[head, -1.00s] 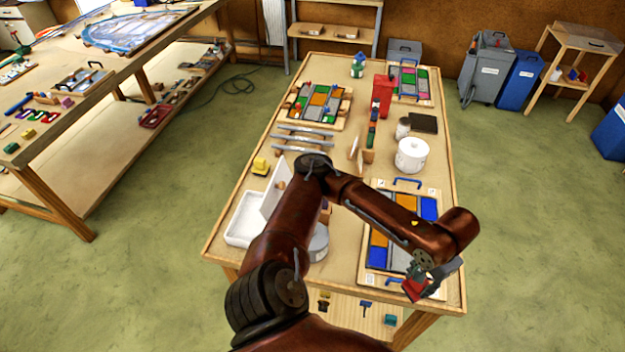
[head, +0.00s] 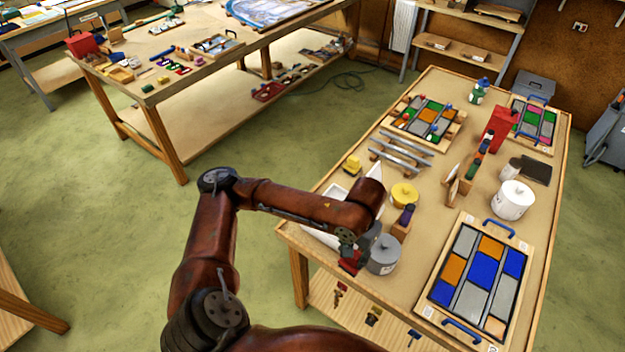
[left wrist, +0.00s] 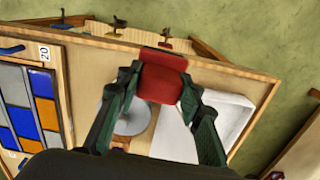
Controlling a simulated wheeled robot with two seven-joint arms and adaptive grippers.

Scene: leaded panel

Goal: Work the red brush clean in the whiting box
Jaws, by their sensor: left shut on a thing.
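My left gripper (head: 357,250) is shut on the red brush (head: 350,265) near the front left edge of the right-hand table. In the left wrist view the red brush (left wrist: 162,76) sits between the two green fingers of the gripper (left wrist: 163,84). A white open tray (head: 318,236), which looks like the whiting box, is partly hidden behind my left arm. The tray also shows in the left wrist view (left wrist: 222,118), right of the brush. I cannot tell whether the brush touches anything below it. My right gripper is in neither view.
A round grey tin (head: 384,256) stands close beside the brush. A yellow-lidded pot (head: 404,193) is behind it. A leaded panel in a wooden frame (head: 436,292) lies to the right, with a white tub (head: 513,200) beyond. Green floor lies left of the table.

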